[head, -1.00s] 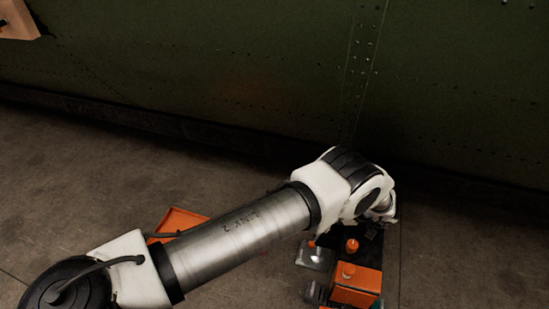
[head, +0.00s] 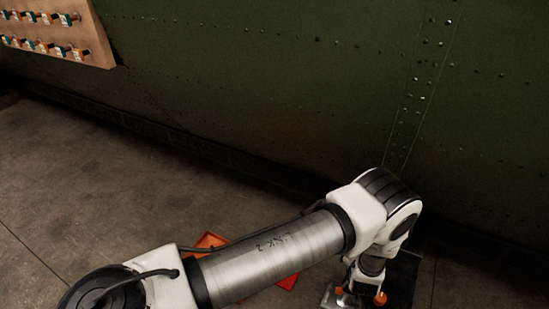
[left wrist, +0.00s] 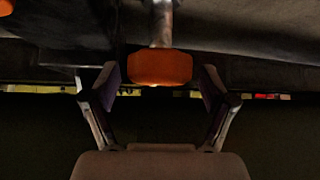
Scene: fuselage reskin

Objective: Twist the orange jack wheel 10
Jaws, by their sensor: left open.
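An orange jack wheel (left wrist: 160,67) on a grey metal stem sits between the two fingers of my left gripper (left wrist: 159,84) in the left wrist view. The fingers are open, one on each side of it, with a visible gap at each side. In the head view my left arm reaches down to the lower right, and its fingers cannot be made out. An orange knob (head: 381,298) shows beside the wrist there; I cannot tell if it is the same wheel. No number is readable. My right gripper is not in view.
A second orange part (left wrist: 6,7) shows at the wrist view's top left corner. In the head view an orange tray (head: 209,241) lies behind my arm. A dark green riveted wall (head: 270,90) runs behind, with a tool board (head: 85,20) at the upper left. The left floor is clear.

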